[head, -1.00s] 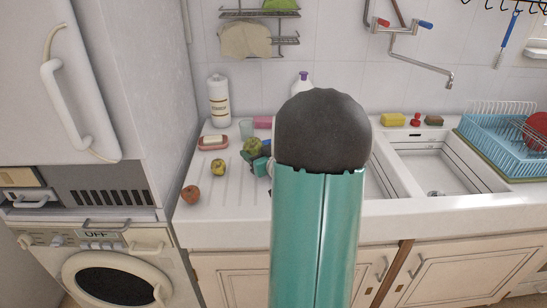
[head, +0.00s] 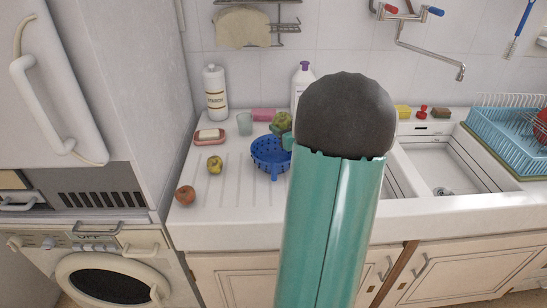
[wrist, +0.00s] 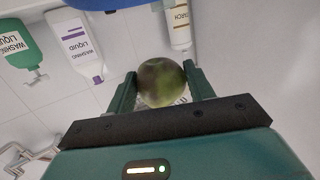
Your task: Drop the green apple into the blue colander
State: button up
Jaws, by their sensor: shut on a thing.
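The green apple (head: 282,122) is between the fingers of my gripper (head: 287,140). The wrist view shows the apple (wrist: 161,82) up close, with a finger of my gripper (wrist: 161,88) on each side. The blue colander (head: 268,158) stands on the ribbed drainboard left of the sink. In the head view the apple appears just above the colander's back right rim. Part of the rim is hidden by my gripper, and the apple's height over it is hard to tell. A blue edge, likely the colander (wrist: 105,4), shows at the top of the wrist view.
A yellow apple (head: 215,165) and a red one (head: 185,196) lie left of the colander. The sink (head: 440,170) is at right.

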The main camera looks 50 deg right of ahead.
jog(key=shift+w+a+f, duration=0.1)
jog(key=shift+w+f, duration=0.1)
jog(key=shift+f, duration=0.45)
jog(key=shift+s+f, duration=0.15)
jog(key=shift+f, duration=0.45)
jog(key=o, duration=1.1)
jog(key=v, duration=1.3)
jog(key=shift+s+a, duration=0.2)
jog(key=shift+s, duration=0.05)
